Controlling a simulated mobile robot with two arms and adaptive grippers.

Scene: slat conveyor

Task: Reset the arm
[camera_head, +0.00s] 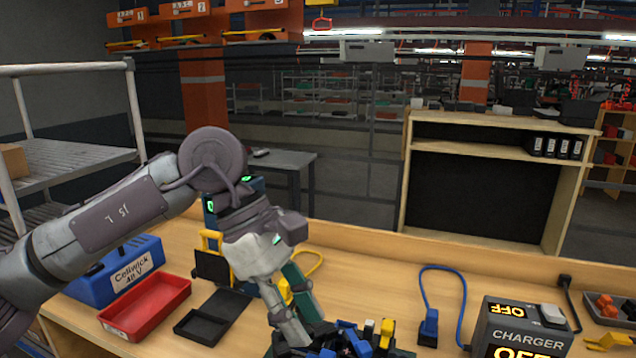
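My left arm comes in from the left, and its gripper (306,332) points down at the front middle of the bench. Its two fingers stand apart with a gap between them, and I see nothing held there. The fingertips are at the left edge of a dark bin with a heap of blue, yellow and black connectors (360,340); whether they touch it I cannot tell. Part of the bin is cut off by the bottom edge of the picture. My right gripper is not in view.
On the wooden bench (390,270) are a blue Cellwick box (125,270), a red tray (150,305), a black tray (200,328), a blue cable plug (428,325) and a charger (520,330) reading OFF. A grey tray (612,312) sits right. The bench's back middle is clear.

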